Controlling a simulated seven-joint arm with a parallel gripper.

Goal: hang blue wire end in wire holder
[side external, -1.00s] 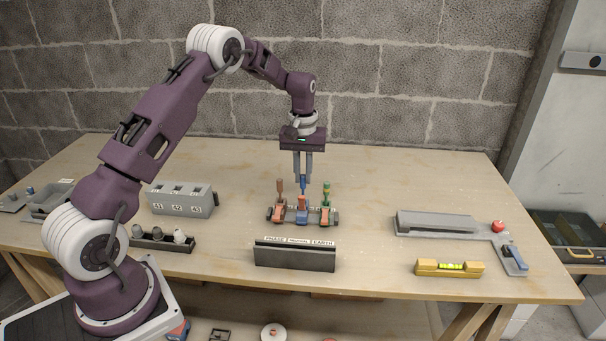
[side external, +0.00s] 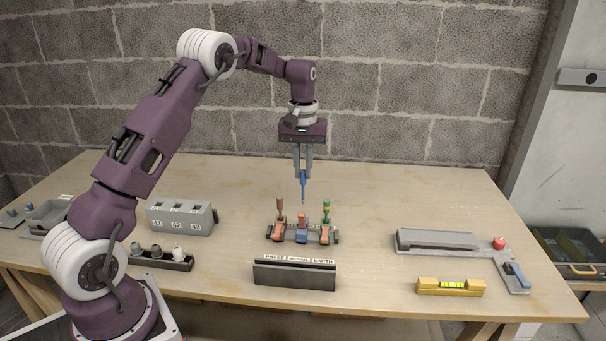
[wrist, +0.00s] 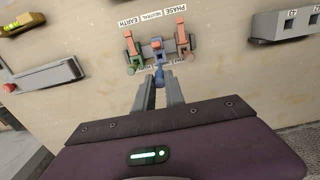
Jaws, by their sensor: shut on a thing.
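My gripper (side external: 303,172) is shut on the blue wire end (side external: 303,189), which hangs upright and points down. In the wrist view the blue wire end (wrist: 160,76) shows between my fingertips.
A grey box marked 41, 42, 43 (side external: 180,218) and a dark rack of fittings (side external: 160,261) stand at left. The table between holder and level is clear.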

